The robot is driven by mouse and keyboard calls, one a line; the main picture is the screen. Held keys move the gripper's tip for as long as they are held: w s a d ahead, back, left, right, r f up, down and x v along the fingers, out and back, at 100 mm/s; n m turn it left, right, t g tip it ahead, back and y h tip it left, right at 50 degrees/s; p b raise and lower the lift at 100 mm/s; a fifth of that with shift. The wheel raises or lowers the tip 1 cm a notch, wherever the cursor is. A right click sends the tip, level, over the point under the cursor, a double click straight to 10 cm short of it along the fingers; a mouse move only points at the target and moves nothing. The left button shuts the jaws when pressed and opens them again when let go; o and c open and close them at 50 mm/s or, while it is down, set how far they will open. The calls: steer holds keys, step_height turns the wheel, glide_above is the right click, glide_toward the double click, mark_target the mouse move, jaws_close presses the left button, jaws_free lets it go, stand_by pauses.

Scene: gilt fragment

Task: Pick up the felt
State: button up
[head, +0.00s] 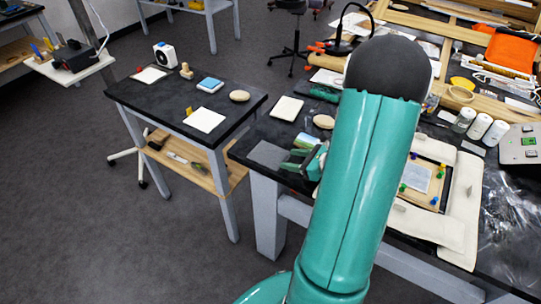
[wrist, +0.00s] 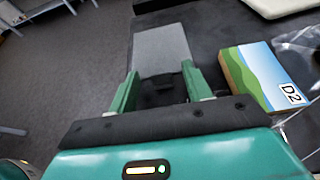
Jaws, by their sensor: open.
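A flat grey square, which looks like the felt (head: 268,154), lies at the left end of the black-topped bench in the head view. In the wrist view the felt (wrist: 162,48) lies just beyond my fingertips, near the bench edge. My gripper (wrist: 160,80) is open and empty, its two green fingers apart and pointing at the felt's near edge. I cannot tell whether the fingertips touch it. In the head view my gripper (head: 301,163) is just right of the felt, partly hidden by my arm.
A block with a painted landscape marked D2 (wrist: 265,75) stands close to the right of my gripper. A cream pad (head: 287,107) and a round wooden disc (head: 323,121) lie behind. A smaller black table (head: 150,105) stands to the left, across a gap.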

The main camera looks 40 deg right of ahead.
steer(key=shift+w+a+f, duration=0.1)
steer(key=shift+w, duration=0.3)
steer(key=c, duration=1.1)
steer(key=shift+o, duration=0.2)
